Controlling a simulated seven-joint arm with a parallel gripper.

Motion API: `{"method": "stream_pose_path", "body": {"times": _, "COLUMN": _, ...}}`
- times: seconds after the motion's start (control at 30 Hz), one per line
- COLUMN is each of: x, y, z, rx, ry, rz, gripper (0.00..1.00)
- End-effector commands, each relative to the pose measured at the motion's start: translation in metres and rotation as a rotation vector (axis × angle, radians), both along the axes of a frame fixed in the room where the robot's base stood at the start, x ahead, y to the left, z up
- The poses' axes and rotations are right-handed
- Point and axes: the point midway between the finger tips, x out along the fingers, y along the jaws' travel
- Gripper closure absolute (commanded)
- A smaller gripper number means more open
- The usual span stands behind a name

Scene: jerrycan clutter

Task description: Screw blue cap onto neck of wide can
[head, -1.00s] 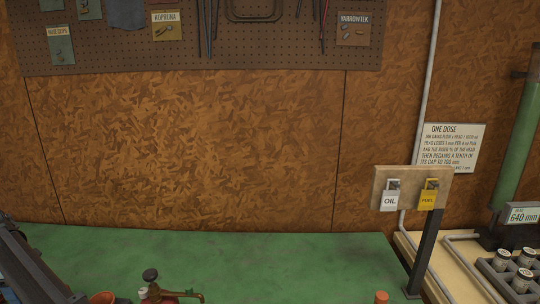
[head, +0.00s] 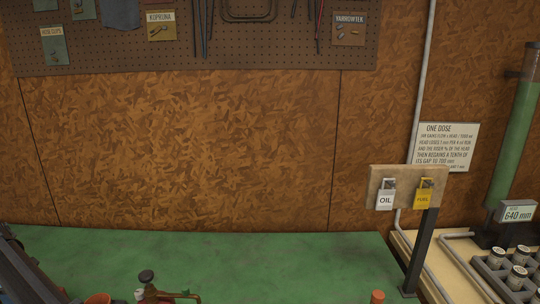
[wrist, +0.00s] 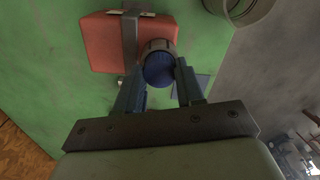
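In the wrist view, the blue cap (wrist: 158,70) sits between the fingertips of my gripper (wrist: 160,75), which appear to touch it on both sides. Just beyond the cap is a round grey-brown neck or collar (wrist: 156,45) at the side of a red can (wrist: 101,45) with a grey strap. The cap overlaps the neck in this view; I cannot tell whether it is seated or threaded. I cannot confirm from its shape that this is the wide can. The gripper's fingers are out of sight in the head view.
The green bench (head: 240,255) has a wide clear area. Small fittings (head: 150,291) stand at its front edge. A post with OIL and FUEL tags (head: 423,196) stands at the right. A grey cylindrical vessel (wrist: 241,10) is near the can in the wrist view.

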Motion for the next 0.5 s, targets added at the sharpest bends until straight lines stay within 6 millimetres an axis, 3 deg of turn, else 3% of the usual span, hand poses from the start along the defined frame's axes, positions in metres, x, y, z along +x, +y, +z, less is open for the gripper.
{"method": "stream_pose_path", "body": {"times": 0.17, "x": 0.0000, "y": 0.0001, "z": 0.0001, "rx": 0.000, "ry": 0.000, "rz": 0.000, "gripper": 0.90}}
{"method": "stream_pose_path", "body": {"times": 0.33, "x": 0.0001, "y": 0.0001, "z": 0.0001, "rx": 0.000, "ry": 0.000, "rz": -0.048, "gripper": 0.90}}
{"method": "stream_pose_path", "body": {"times": 0.5, "x": 0.0000, "y": 0.0001, "z": 0.0000, "rx": 0.000, "ry": 0.000, "rz": -0.211, "gripper": 0.90}}
